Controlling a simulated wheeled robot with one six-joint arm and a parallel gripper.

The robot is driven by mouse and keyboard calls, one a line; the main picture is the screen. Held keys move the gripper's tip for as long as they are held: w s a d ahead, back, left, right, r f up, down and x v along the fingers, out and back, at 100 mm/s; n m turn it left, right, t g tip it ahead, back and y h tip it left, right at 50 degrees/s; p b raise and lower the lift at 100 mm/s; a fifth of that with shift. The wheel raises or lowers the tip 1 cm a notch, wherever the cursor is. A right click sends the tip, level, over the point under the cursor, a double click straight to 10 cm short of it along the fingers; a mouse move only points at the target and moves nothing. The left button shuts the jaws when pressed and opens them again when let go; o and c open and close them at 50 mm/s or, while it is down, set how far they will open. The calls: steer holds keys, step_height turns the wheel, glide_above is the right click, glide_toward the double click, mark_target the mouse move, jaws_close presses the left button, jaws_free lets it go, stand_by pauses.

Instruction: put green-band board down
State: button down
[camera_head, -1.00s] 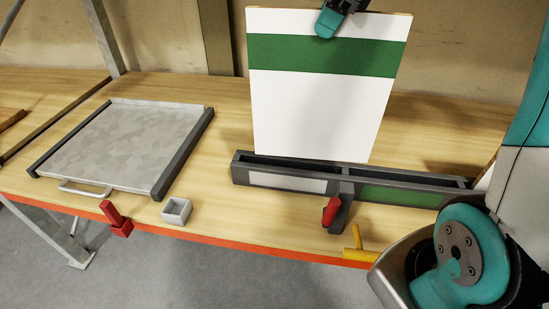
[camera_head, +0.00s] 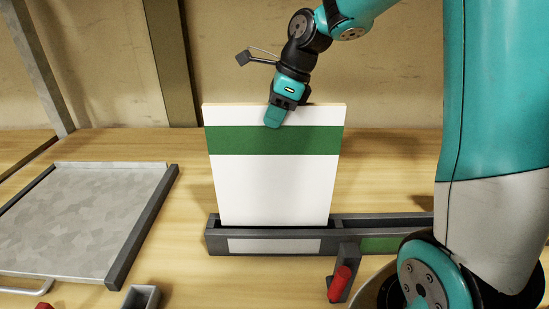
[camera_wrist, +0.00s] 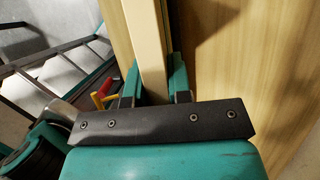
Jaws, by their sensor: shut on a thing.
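The green-band board (camera_head: 272,185) is a white panel with a green stripe near its top. It stands upright at the left section of the dark rack (camera_head: 215,240), the section with a white label (camera_head: 275,246). Its lower edge meets the slot behind the front rail; whether it rests on the slot's floor is hidden. My gripper (camera_head: 275,115) is shut on the board's top edge. In the wrist view the pale board edge (camera_wrist: 148,45) runs between the two green fingers of my gripper (camera_wrist: 154,88).
The rack's right section has a green label (camera_head: 380,244) and is partly hidden by my arm. A red-handled clamp (camera_head: 340,282) sits at the rack's front. A grey tray (camera_head: 80,215) lies left, with a small grey box (camera_head: 141,297) near it. Bench is clear between tray and rack.

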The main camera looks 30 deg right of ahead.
glide_above(274, 173)
step_height(274, 173, down, 10)
steer(key=shift+w+d+r+p, duration=0.2)
steer(key=shift+w+d+p, duration=0.1)
steer(key=shift+w, duration=0.05)
steer(key=shift+f, duration=0.1)
steer(key=c, duration=1.1)
jaws_free()
steer(key=shift+o, duration=0.2)
